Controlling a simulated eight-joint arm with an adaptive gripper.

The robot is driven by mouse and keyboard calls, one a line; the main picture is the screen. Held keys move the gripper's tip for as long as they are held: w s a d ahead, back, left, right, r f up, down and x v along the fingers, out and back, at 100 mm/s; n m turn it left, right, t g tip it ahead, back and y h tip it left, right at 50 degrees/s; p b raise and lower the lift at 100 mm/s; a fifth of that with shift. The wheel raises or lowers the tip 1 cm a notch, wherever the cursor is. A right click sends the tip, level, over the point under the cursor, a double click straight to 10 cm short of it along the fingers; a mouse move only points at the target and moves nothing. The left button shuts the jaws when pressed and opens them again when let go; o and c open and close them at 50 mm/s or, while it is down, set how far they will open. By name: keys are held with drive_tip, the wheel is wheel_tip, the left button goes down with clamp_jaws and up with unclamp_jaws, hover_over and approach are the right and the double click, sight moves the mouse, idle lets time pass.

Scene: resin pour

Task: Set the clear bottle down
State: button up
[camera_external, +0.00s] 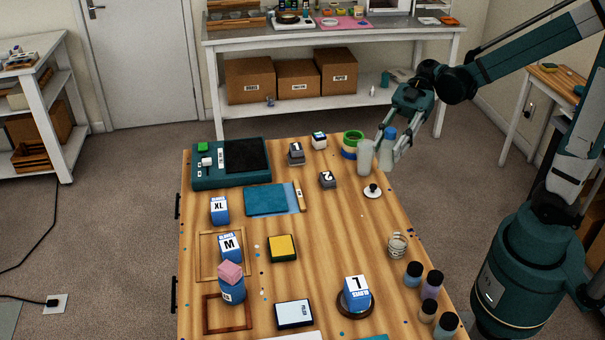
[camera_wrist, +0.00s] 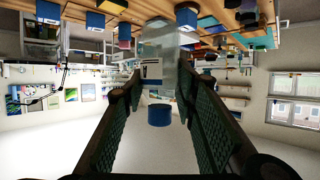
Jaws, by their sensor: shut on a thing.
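The clear bottle (camera_external: 387,156) has a blue cap (camera_external: 389,133) and stands roughly upright at the back right edge of the table. My gripper (camera_external: 393,143) is shut on it from the right. In the wrist view the bottle (camera_wrist: 160,48) appears upside down between the two green-padded fingers (camera_wrist: 157,95), with its label and blue cap (camera_wrist: 159,116) showing. I cannot tell whether its base touches the wooden tabletop (camera_external: 345,225).
A pale, capless cylinder (camera_external: 365,158) stands just left of the bottle. Green, yellow and blue tape rolls (camera_external: 351,146) are behind it, and a white disc with a black knob (camera_external: 373,190) is in front. Several dark-capped bottles (camera_external: 431,285) stand at the front right.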

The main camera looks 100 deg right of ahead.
sight(385, 170)
drive_tip(key=shift+f, duration=4.3)
drive_tip(key=shift+f, duration=0.1)
drive_tip(key=shift+f+b, duration=0.95)
drive_tip(key=shift+f, duration=1.85)
drive_tip(key=shift+f, duration=0.1)
drive_tip(key=shift+f+b, duration=0.7)
drive_tip(key=shift+f, duration=1.3)
drive_tip(key=o, duration=1)
drive_tip(key=shift+f, duration=0.1)
